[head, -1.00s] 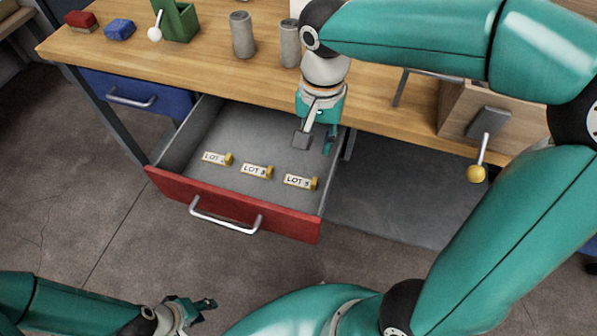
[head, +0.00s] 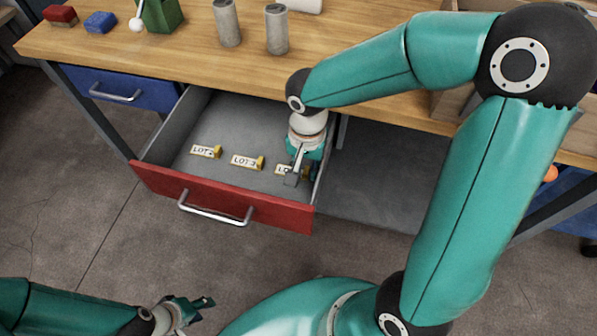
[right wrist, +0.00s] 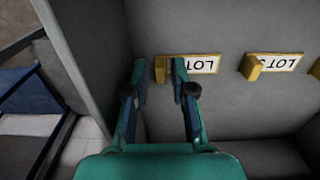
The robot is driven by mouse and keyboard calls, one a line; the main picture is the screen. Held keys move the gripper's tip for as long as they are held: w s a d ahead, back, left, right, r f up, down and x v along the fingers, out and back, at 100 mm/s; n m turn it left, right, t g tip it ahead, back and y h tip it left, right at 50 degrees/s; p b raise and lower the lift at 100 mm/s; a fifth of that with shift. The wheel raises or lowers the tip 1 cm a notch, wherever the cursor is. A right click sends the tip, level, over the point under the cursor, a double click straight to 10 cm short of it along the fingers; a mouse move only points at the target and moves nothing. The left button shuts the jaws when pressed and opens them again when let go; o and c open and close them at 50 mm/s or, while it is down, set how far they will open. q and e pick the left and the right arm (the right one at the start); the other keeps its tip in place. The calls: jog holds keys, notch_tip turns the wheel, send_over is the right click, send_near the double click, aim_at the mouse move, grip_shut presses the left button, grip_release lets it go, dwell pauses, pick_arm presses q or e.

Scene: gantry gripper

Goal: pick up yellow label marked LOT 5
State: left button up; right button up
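Three white labels with yellow edges and yellow tabs lie in the open drawer. The rightmost label (head: 282,169) is partly hidden by my right gripper (head: 298,176); its number is covered now but looked like LOT 5 earlier. In the right wrist view, that label (right wrist: 204,64) reads LOT upside down. My right gripper (right wrist: 160,72) is open, with one finger on each side of its yellow tab (right wrist: 160,69), and small gaps seem to show. My left gripper (head: 190,308) is low at the left, away from the drawer; its opening is unclear.
The red-fronted drawer (head: 265,212) has grey walls close to the right of my right gripper. The middle label (head: 246,162) and the left label (head: 205,151) lie to the left. The wooden bench top (head: 190,62) overhangs the drawer's back.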

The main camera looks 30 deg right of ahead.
notch_tip(320, 180, down, 2)
grip_shut()
jog(key=shift+r, duration=0.15)
dwell(0.3)
